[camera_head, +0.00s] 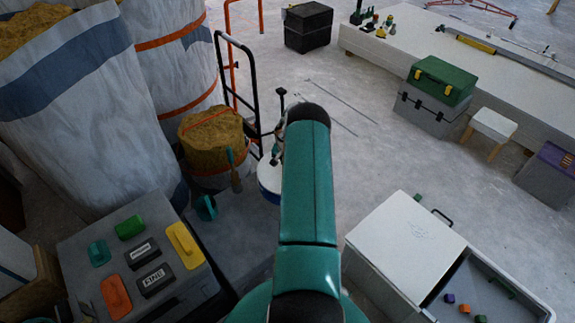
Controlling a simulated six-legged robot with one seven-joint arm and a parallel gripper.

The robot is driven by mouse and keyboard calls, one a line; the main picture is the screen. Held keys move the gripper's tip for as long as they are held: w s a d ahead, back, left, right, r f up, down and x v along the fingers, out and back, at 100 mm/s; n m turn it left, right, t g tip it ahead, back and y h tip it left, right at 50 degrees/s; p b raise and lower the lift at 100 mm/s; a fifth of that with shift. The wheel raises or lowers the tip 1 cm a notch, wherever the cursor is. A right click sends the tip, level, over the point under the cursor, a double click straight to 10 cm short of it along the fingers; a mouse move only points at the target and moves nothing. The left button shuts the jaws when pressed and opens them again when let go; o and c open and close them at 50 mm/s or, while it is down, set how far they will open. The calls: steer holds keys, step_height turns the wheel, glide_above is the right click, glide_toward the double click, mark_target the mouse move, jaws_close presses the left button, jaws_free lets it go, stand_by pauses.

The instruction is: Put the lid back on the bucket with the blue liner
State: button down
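A round white thing with a blue lower part (268,172) stands on the floor just left of my teal arm, and the arm hides its right side. It may be the bucket with the blue liner, but I cannot tell whether the white top is a lid or the bucket itself. No separate lid can be made out. My arm runs up the middle of the view. My gripper is mostly or wholly hidden behind it. A small dark metallic part shows at the arm's left edge, above the white thing, but I cannot make out fingers or anything held.
Left of the white thing stand a straw-filled tub (210,140), a black hand truck (238,75) and large white sacks (90,85). A grey case (140,265) is at lower left. A white-topped bin (405,245) is at lower right.

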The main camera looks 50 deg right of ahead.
stand_by(0.3)
steer(key=c, duration=1.2)
jaws_free()
steer(key=shift+o, duration=0.4)
steer(key=o, duration=0.4)
steer(key=shift+r, duration=3.5)
steer(key=shift+c, duration=0.5)
jaws_close()
